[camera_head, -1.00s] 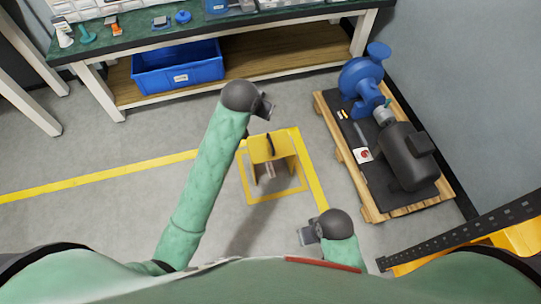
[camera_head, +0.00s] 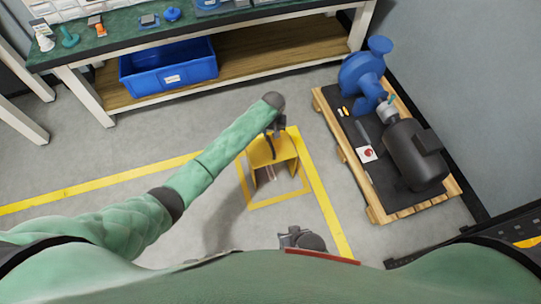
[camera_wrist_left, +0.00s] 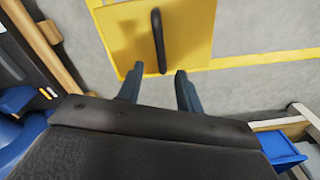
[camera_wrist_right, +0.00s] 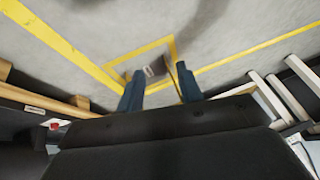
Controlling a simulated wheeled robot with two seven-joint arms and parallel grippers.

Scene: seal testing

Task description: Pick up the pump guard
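The pump guard (camera_head: 283,151) is a yellow bent-sheet piece with a black bar handle (camera_head: 267,149) on top. It stands on the floor inside a yellow square outline. My left gripper (camera_head: 275,130) is above the guard's far edge, by the handle. In the left wrist view the fingers (camera_wrist_left: 159,78) are open and empty, with the handle (camera_wrist_left: 157,40) ahead of the gap and apart from them. My right gripper (camera_head: 286,238) is low in the head view, nearer my body. Its fingers (camera_wrist_right: 158,82) are open and empty in the right wrist view.
A blue pump (camera_head: 362,78) and dark motor (camera_head: 414,155) sit on a wooden pallet (camera_head: 408,208) to the right. A workbench (camera_head: 110,53) with a blue bin (camera_head: 168,68) on its lower shelf stands at the back. Floor left of the guard is clear.

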